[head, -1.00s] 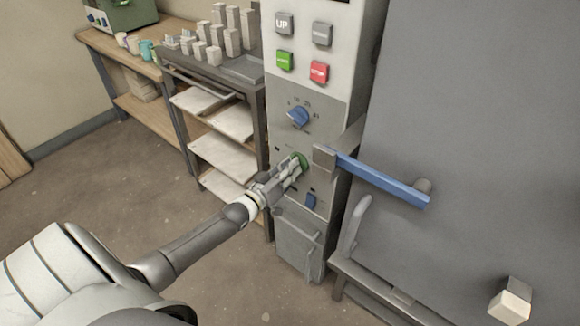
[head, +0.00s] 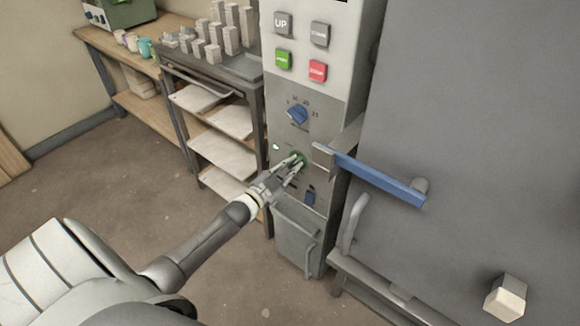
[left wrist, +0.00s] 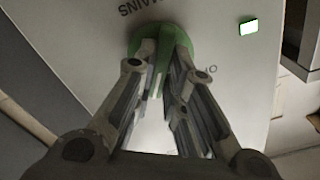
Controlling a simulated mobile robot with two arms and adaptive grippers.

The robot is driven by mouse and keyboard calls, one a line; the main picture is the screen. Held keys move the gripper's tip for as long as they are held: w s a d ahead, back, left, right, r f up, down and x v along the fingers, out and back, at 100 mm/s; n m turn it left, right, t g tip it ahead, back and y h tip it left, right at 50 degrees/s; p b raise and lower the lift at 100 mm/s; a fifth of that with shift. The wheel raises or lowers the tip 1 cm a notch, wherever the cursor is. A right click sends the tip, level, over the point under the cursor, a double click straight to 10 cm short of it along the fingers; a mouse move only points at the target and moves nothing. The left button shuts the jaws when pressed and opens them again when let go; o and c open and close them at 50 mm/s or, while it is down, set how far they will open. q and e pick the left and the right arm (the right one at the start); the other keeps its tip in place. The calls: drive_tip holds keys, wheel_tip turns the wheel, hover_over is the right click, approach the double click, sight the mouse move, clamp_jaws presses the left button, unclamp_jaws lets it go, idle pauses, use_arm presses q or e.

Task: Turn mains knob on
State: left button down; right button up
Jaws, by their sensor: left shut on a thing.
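The green mains knob (head: 298,156) is on the grey control panel (head: 318,142), below the blue dial. In the left wrist view the knob (left wrist: 150,32) shows under the upside-down word MAINS. My left gripper (head: 296,164) is shut on the knob, with one finger on each side of its raised grip, and partly hides it. A small indicator light (left wrist: 249,27) beside the knob is lit; it also shows bright in the head view (head: 276,147). My right gripper is not in view.
A blue lever handle (head: 378,178) juts out on the large grey door (head: 470,120), right of the knob. A blue dial (head: 297,114) is above and a small blue switch (head: 310,198) below. A shelf rack (head: 222,155) stands left of the panel. The floor at left is open.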

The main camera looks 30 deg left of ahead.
use_arm(q)
drive_tip(key=shift+m, duration=1.2)
drive_tip(key=shift+f, duration=0.1)
drive_tip(key=c, duration=1.5)
unclamp_jaws()
drive_tip(key=s, duration=0.8)
drive_tip(key=s+a, duration=0.1)
drive_tip(key=s, duration=0.3)
